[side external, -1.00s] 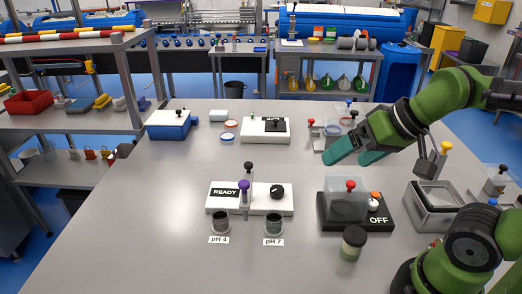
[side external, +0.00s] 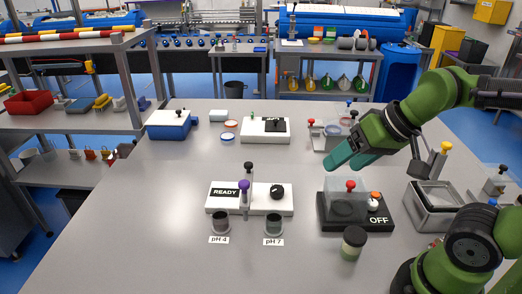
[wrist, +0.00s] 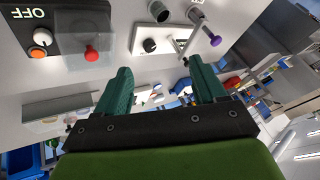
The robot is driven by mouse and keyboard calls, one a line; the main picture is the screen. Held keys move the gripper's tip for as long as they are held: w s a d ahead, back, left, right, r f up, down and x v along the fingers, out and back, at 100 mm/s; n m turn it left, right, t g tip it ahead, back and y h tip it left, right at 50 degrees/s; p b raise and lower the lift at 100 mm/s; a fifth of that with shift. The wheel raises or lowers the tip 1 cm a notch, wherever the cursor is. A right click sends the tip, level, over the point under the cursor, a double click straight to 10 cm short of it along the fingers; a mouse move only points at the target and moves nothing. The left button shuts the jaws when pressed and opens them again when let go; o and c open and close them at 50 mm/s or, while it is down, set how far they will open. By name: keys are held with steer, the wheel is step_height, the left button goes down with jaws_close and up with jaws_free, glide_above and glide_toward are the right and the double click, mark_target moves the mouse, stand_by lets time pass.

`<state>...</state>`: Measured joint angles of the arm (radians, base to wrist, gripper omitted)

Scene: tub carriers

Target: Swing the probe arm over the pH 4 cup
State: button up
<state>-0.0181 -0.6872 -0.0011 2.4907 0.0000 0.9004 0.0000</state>
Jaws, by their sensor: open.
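The pH meter (side external: 222,204) is a white block with a READY display and a black dial. The probe arm has a purple knob (side external: 244,186) and stands in front of the meter, between the two cups; its knob also shows in the wrist view (wrist: 214,41). The dark pH 4 cup (side external: 220,222) is at front left, and the dark pH 7 cup (side external: 273,224) is to its right. My gripper (side external: 344,160) is open and empty, above the bench behind the clear-lidded unit, well right of the probe arm. It also shows in the wrist view (wrist: 160,68).
A unit marked OFF (side external: 377,221) with a clear cover and red knob stands right of the meter. A lidded jar (side external: 353,243) is in front of it. A metal bin (side external: 432,205) is at right. Another white device (side external: 266,130) stands behind. The bench's left side is clear.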

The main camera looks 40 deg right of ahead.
steer(key=w+r+g, duration=0.1)
steer(key=w, duration=0.2)
steer(key=w+a, duration=0.1)
steer(key=w, duration=0.3)
steer(key=w+r+n+g, duration=0.1)
steer(key=w, duration=0.3)
steer(key=shift+w+a+r+g, duration=0.15)
steer(key=shift+a+r+g, duration=0.15)
steer(key=shift+a+r, duration=0.05)
steer(key=c, duration=0.3)
step_height(320, 180, up, 3)
steer(key=m+g+h, duration=0.2)
steer(key=g, duration=0.2)
glide_above(248, 163)
steer(key=shift+c, duration=0.2)
step_height(248, 163, down, 16)
steer(key=shift+r, duration=0.1)
jaws_close()
